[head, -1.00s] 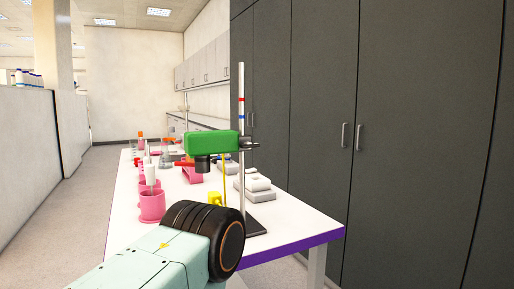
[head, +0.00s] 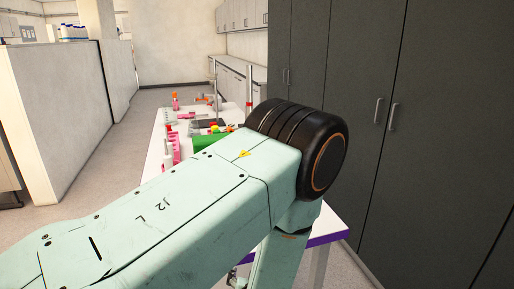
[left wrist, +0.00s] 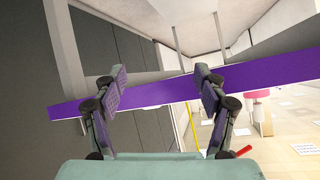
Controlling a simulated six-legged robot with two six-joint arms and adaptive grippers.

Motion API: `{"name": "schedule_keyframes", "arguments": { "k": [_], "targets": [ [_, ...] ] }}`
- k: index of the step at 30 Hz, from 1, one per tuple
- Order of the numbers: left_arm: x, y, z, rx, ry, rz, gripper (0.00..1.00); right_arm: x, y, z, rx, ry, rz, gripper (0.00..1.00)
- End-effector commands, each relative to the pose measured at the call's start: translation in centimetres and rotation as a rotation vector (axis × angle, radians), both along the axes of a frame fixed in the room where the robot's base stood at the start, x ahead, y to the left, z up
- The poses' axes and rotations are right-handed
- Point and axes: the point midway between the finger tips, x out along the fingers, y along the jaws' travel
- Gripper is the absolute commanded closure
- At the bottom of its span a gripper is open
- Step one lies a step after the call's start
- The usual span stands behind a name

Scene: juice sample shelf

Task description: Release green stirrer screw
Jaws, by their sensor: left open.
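The green stirrer (head: 213,139) shows only in part in the head view, behind my raised left arm. An upright metal rod (head: 249,85) rises behind the arm's black joint. I cannot make out the stirrer's screw in either view. In the left wrist view my left gripper (left wrist: 162,78) is open, its two fingers wide apart with nothing between the pads. The table's purple edge (left wrist: 160,92) crosses behind the fingers. My right gripper is out of view.
Pink holders (head: 174,150) and other small items stand along the white table. A pink vessel (left wrist: 262,106) shows in the wrist view. Dark cabinets (head: 425,140) line the right side. Open floor (head: 105,150) lies left of the table.

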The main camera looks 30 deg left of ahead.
Motion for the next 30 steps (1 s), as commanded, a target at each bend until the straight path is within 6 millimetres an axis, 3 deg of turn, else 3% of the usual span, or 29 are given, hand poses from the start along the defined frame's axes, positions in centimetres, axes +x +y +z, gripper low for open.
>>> {"name": "schedule_keyframes", "arguments": {
  "k": [1,9,15,21,30],
  "targets": [
    [1.2,0.1,3.6,0.022,-0.057,0.019,0.28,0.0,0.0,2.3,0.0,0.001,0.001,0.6],
    [5.5,0.8,17.2,0.137,-0.352,0.15,0.28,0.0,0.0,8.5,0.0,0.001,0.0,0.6],
    [6.8,0.7,24.6,0.192,-0.51,0.235,0.28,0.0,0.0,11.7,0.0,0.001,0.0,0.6],
    [7.2,0.5,27.2,0.214,-0.573,0.275,0.28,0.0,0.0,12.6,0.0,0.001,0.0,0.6],
    [9.3,2.8,26.8,0.213,-0.578,0.283,0.28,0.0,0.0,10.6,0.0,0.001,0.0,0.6]
  ]
}}
